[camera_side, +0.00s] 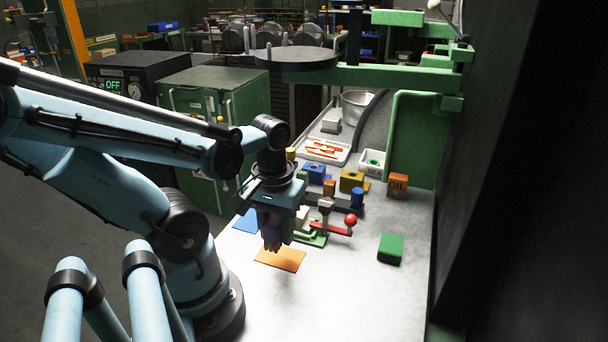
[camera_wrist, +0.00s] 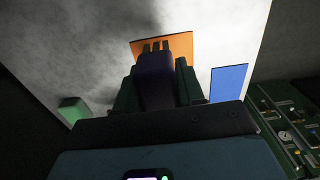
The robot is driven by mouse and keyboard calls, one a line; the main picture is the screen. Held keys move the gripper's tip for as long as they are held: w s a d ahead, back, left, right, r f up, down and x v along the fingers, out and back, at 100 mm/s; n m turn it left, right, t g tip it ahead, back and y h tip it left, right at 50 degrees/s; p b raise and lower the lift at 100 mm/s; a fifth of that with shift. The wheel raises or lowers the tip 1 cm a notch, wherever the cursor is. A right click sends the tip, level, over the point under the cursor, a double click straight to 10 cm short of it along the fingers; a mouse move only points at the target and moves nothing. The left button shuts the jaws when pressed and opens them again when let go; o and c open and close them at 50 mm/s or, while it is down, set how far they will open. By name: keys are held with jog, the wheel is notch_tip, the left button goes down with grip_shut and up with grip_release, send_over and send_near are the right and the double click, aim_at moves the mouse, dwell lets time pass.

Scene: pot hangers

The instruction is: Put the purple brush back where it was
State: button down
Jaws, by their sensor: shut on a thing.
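My gripper (camera_side: 272,236) is shut on the purple brush (camera_side: 270,236) and holds it above the white table, over or near the orange mat (camera_side: 281,259). In the wrist view the dark purple brush (camera_wrist: 154,80) sits between the green fingers of my gripper (camera_wrist: 156,85), its prongs pointing toward the orange mat (camera_wrist: 178,45). A blue mat (camera_side: 246,221) lies left of the orange one in the side view and also shows in the wrist view (camera_wrist: 229,83). No other brush is clearly visible.
A green block (camera_side: 391,249) lies on the right of the table. A toggle clamp with a red ball (camera_side: 350,220) stands just right of my gripper. Behind are an orange OIL box (camera_side: 398,184), a white tray (camera_side: 346,152) and a bucket (camera_side: 357,106). The table's front is clear.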

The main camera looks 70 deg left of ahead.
aim_at(277, 255)
jog(key=shift+w+a+f, duration=0.1)
jog(key=shift+a+f, duration=0.5)
jog(key=shift+a, duration=0.3)
jog(key=shift+f, duration=1.95)
jog(key=shift+f, duration=0.1)
jog(key=c, duration=0.7)
grip_release()
jog(key=shift+r, duration=6)
jog(key=w+d+m+t, duration=0.2)
jog(key=w+m, duration=0.1)
jog(key=w, duration=0.1)
jog(key=w+d+m+t, duration=0.2)
jog(key=w+d+m, duration=0.1)
jog(key=w, duration=0.1)
jog(key=w+d+r+m+t, duration=0.1)
jog(key=w+d+m+t, duration=0.2)
jog(key=w, duration=0.1)
